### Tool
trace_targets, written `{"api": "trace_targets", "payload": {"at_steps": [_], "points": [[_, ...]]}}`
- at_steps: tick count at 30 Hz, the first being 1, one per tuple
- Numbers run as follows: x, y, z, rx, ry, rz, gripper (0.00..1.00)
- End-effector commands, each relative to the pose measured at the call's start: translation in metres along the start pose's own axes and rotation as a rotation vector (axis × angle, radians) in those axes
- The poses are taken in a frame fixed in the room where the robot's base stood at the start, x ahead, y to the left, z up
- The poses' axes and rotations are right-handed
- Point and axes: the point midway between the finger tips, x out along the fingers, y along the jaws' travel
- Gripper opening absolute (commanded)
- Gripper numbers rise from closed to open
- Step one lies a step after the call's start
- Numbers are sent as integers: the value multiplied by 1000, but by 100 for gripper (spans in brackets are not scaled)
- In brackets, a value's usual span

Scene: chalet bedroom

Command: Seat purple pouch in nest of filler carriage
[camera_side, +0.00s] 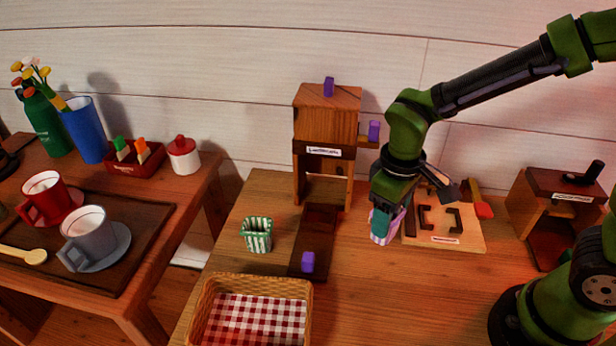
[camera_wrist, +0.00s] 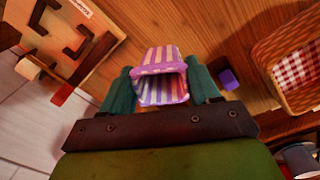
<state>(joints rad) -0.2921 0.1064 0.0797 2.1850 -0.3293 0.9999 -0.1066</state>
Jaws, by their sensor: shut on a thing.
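I cannot make out the nest.
A green-striped pouch (camera_side: 257,234) stands left of the track. A wicker basket (camera_side: 208,300) with checked cloth is at the front. A board with dark brackets (camera_side: 470,240) and a wooden cabinet (camera_side: 540,185) are to the right. Table between track and board is clear.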

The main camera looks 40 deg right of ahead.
Motion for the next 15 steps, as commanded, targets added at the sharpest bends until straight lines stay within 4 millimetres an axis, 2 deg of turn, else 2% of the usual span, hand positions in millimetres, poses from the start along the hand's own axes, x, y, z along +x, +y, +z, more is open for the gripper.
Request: {"api": "trace_targets", "payload": {"at_steps": [3, 9, 15], "points": [[3, 2, 2, 279, -12, 0, 32], [6, 4, 4, 706, -29, 0, 32], [6, 4, 4, 965, -39, -1, 32]]}}
